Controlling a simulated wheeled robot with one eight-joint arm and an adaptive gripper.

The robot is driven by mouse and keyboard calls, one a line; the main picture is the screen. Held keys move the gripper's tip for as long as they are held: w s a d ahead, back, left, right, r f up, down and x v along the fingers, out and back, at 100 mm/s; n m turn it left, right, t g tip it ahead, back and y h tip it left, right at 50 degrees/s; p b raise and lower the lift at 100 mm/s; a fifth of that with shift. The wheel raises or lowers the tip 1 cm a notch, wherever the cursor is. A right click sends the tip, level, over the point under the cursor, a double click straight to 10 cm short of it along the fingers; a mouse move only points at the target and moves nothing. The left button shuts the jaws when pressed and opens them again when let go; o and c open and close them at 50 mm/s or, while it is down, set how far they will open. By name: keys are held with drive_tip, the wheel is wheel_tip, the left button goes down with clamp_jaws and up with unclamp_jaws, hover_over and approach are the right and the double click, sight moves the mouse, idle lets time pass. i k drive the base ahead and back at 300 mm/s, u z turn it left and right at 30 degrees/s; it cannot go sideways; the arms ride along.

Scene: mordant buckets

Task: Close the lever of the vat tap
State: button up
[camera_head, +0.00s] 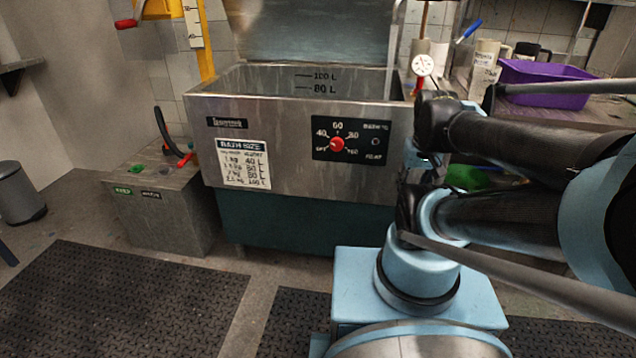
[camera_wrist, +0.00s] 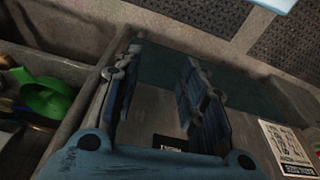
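The steel vat (camera_head: 290,145) stands ahead with a red dial knob (camera_head: 337,144) on its front and a dark green lower panel. I cannot make out its tap or tap lever for certain in either view; my arm covers the vat's right side in the head view. In the wrist view my gripper (camera_wrist: 161,58) is open, with two dark fingers apart and nothing visible between them but background. The vat's dark green lower panel (camera_wrist: 165,68) and its steel front lie behind the fingers. In the head view the gripper's fingertips cannot be made out.
A grey box (camera_head: 165,215) with a black curved, red-tipped piece (camera_head: 172,138) stands left of the vat. A purple tub (camera_head: 545,85) sits on the right counter. A green object (camera_wrist: 42,97) lies left of the fingers. Dark mats (camera_head: 120,300) cover the floor.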

sight(478, 22)
drive_tip(key=u, duration=2.45)
drive_tip(key=k, duration=0.5)
drive_tip(key=z, duration=2.6)
